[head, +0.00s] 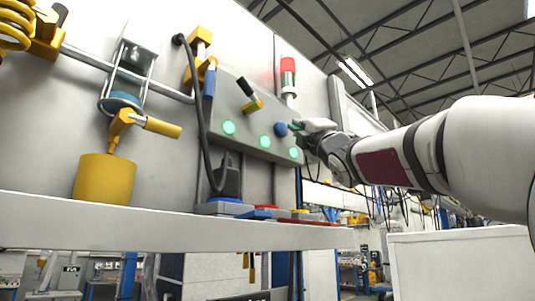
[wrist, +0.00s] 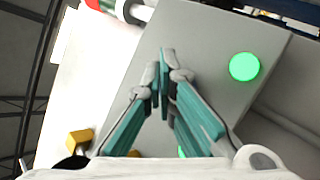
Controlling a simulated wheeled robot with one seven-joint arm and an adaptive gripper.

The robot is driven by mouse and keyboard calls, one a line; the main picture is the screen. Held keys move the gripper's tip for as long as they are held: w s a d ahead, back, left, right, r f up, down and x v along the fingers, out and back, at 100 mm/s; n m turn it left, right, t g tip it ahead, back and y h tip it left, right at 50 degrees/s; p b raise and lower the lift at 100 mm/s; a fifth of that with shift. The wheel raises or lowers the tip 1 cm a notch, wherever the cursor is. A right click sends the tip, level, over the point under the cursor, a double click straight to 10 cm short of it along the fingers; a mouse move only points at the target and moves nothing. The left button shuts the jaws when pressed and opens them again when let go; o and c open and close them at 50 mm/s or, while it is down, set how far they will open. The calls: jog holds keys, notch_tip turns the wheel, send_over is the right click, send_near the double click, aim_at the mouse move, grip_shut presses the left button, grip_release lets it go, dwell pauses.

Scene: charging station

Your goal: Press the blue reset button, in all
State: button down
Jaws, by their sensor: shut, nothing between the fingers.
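The blue reset button (head: 281,129) is a round knob on the sloped grey control panel (head: 223,97), near its right end. My gripper (head: 293,127) is just to the right of the button in the head view, its fingertips close to it. I cannot tell whether they touch. In the wrist view my gripper (wrist: 163,72) is shut and empty, its teal fingers together in front of the grey panel (wrist: 205,35). The button cannot be made out there; the fingers may hide it.
Lit green lamps sit on the panel, one at left (head: 228,127) and one at right (head: 294,153). A black-and-yellow lever (head: 250,96) sticks out above them. A red stack light (head: 288,70) stands behind. A black cable (head: 201,110) hangs left. A white shelf (head: 150,232) runs below.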

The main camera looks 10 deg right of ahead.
jog(key=shift+w+a, duration=0.1)
dwell(0.7)
jog(key=shift+w+a+b, duration=0.2)
jog(key=shift+w+b, duration=0.05)
jog(key=shift+b, duration=0.15)
jog(key=shift+w+a, duration=0.25)
jog(key=shift+w, duration=0.1)
dwell(0.7)
jog(key=shift+s+d, duration=0.1)
dwell(0.3)
jog(key=shift+s+d+b, duration=0.35)
jog(key=shift+s+d, duration=0.05)
jog(key=shift+s, duration=0.2)
jog(key=shift+s+d+p, duration=0.15)
jog(key=shift+s+d, duration=0.6)
jog(key=shift+s, duration=0.3)
jog(key=shift+s+d+p, duration=0.15)
jog(key=shift+s+d, duration=0.55)
jog(key=shift+s, duration=0.3)
